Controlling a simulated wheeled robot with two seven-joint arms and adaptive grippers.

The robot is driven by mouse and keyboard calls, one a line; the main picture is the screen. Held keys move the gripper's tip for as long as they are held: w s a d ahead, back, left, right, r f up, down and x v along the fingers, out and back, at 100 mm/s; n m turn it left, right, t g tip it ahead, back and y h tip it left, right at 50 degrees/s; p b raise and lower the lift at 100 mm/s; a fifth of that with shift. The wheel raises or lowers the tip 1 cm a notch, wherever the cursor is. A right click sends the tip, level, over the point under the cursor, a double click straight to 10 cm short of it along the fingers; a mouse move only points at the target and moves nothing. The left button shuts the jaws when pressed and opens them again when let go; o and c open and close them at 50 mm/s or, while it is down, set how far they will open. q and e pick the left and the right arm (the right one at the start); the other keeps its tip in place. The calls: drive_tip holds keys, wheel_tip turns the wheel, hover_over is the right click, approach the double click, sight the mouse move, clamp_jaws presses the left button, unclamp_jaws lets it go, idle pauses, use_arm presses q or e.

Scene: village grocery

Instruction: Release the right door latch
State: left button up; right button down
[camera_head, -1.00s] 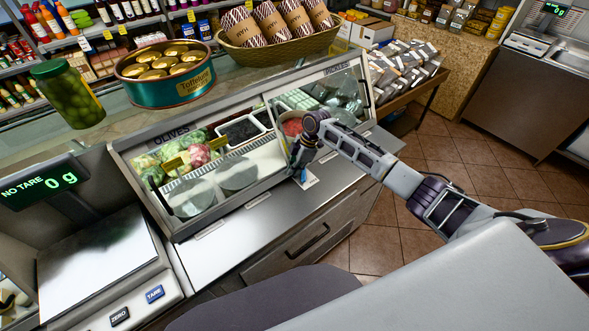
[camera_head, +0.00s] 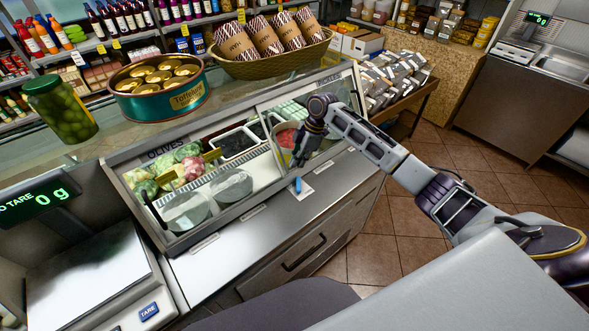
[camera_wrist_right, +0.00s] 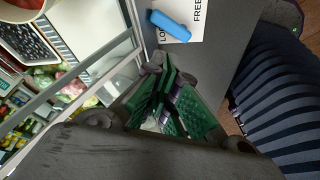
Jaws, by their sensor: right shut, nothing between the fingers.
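The right door latch is a small blue lever (camera_head: 298,184) on a white label (camera_head: 301,193) on the steel ledge in front of the display case. In the right wrist view the blue lever (camera_wrist_right: 170,25) lies on the label beside the letters "LO", with "FREE" printed further right. My right gripper (camera_head: 298,160) is shut and empty just above and behind the lever, by the right glass door (camera_head: 322,135). Its green-padded fingers (camera_wrist_right: 172,105) show in the wrist view, apart from the lever. My left gripper is out of view.
The olive case holds several tubs behind glass. A scale (camera_head: 88,262) stands at left. A jar of olives (camera_head: 60,108), a green tin (camera_head: 160,100) and a basket (camera_head: 270,68) stand on the glass top.

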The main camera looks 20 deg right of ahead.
drive_tip(key=shift+v, duration=0.9)
drive_tip(key=shift+f, duration=0.1)
